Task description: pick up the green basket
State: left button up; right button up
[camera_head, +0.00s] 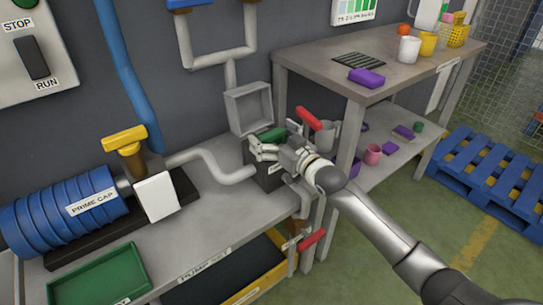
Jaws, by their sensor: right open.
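No thing is clearly a green basket. A green open tray (100,277) with a label sits on the bench at the lower left. A yellow basket with a holed wall (458,37) stands at the far right of the upper table, with a small green item (447,17) beside it. My right gripper (262,152) is open above the right part of the bench, close to a green part (271,134) on a dark block. Whether it touches that part I cannot tell. It is far from the tray and the yellow basket. My left gripper is not in view.
The pump bench (205,215) carries a blue ribbed cylinder (45,215) and a yellow handle (124,138). Red-handled valves (308,118) stand near my right wrist. The upper table (318,60) holds mugs and a purple block (367,78). A blue pallet (492,175) lies on the floor.

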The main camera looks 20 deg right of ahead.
jog(key=shift+c, duration=0.3)
jog(key=c, duration=1.6)
jog(key=shift+o, duration=0.2)
jog(key=shift+r, duration=0.15)
